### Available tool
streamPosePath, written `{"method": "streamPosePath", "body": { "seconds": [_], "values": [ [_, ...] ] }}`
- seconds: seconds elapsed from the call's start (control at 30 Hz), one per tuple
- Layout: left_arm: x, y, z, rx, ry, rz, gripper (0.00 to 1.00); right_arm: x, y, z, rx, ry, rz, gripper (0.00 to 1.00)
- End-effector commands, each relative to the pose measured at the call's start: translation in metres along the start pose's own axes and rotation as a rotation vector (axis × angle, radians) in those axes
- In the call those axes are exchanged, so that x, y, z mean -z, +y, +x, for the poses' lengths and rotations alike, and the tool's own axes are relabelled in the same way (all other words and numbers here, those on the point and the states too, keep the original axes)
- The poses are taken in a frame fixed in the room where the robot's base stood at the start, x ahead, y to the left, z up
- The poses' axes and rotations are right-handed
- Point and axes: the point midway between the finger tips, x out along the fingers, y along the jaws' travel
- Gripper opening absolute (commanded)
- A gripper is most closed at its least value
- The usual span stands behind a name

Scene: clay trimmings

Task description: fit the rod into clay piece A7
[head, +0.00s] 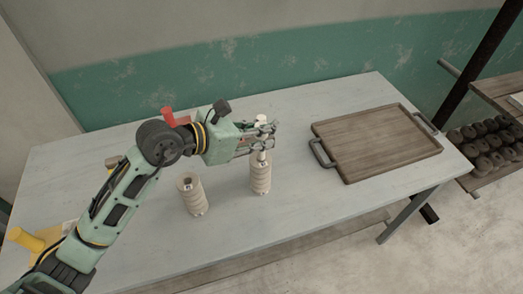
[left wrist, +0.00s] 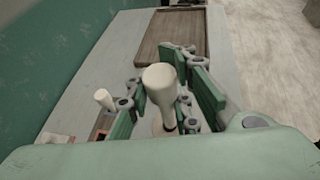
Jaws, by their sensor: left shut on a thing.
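My left gripper (head: 268,137) reaches in from the left and is shut on a pale rod (left wrist: 160,88). In the head view a pale end (head: 261,119) shows beside the fingers. The rod looks roughly upright. Directly below the gripper stands a ribbed, cream clay piece (head: 260,178). The fingers partly cover its top, so I cannot tell whether the rod's lower end is inside it. A similar clay piece (head: 191,196), with a dark hole in its top, stands to the left. Small labels on the pieces are unreadable, so I cannot tell which is A7. My right gripper is not in view.
A wooden tray (head: 414,153) with dark handles lies empty on the grey table (head: 300,215), right of the gripper. A second small pale cylinder (left wrist: 104,98) shows left in the left wrist view. Rounded dark pieces (head: 490,142) sit on a rack at right. The front right tabletop is clear.

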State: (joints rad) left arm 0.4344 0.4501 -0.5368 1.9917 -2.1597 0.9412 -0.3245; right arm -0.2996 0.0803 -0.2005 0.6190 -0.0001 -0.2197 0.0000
Motion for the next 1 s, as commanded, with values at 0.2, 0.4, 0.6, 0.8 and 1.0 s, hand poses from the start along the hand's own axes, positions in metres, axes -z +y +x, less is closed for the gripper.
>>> {"method": "streamPosePath", "body": {
  "seconds": [0.2,0.4,0.6,0.8,1.0],
  "values": [
    [0.018,0.002,0.006,0.002,-0.001,-0.002,0.00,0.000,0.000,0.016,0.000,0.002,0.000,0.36],
    [0.040,0.001,0.016,0.001,-0.002,0.000,0.00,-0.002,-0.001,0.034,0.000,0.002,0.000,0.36],
    [0.038,0.001,0.015,0.001,-0.001,0.000,0.00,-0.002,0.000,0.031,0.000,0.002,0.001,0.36],
    [0.041,0.001,0.016,0.001,0.000,0.000,0.22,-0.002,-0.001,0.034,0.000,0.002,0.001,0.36],
    [0.041,0.001,0.016,0.001,0.000,0.000,0.40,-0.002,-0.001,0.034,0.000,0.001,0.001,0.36]
  ]
}}
